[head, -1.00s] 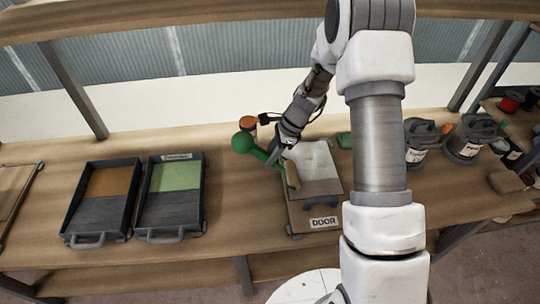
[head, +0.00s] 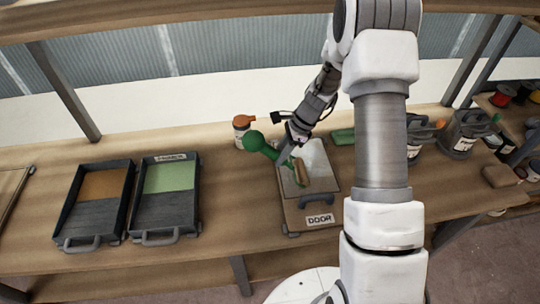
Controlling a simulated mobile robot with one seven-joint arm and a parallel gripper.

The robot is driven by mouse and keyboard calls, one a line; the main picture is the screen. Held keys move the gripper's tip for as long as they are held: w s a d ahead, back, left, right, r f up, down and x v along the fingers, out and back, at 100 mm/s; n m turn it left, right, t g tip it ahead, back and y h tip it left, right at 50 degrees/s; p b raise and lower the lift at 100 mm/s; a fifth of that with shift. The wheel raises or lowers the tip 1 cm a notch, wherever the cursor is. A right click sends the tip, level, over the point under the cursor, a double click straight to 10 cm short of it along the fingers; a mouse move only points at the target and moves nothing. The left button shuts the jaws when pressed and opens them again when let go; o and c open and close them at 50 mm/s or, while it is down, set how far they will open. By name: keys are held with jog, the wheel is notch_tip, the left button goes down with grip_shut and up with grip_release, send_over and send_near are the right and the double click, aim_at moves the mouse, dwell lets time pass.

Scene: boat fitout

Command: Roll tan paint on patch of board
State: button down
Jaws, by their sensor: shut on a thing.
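My gripper (head: 298,134) is shut on the paint roller (head: 255,142), which has a green handle with a round end. I cannot tell if the sleeve touches the board. The board has a pale patch (head: 320,163) on its upper part, partly hidden by the roller and gripper. No clear tan area shows on the patch. A dark tray with tan-brown paint (head: 104,184) stands at the left.
A second dark tray (head: 165,213) with light green paint stands beside the tan one. A jar with an orange lid (head: 242,128) is behind the roller handle. A green block (head: 343,136) lies behind the board. Lidded cans (head: 467,133) stand at the right. Bare bench lies between trays and board.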

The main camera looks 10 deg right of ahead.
jog(key=shift+d, duration=0.15)
jog(key=shift+d+f, duration=0.1)
jog(key=shift+d, duration=2.25)
jog(key=shift+d, duration=0.15)
jog(key=d, duration=0.4)
jog(key=shift+d, duration=0.2)
jog(key=shift+a, duration=2.4)
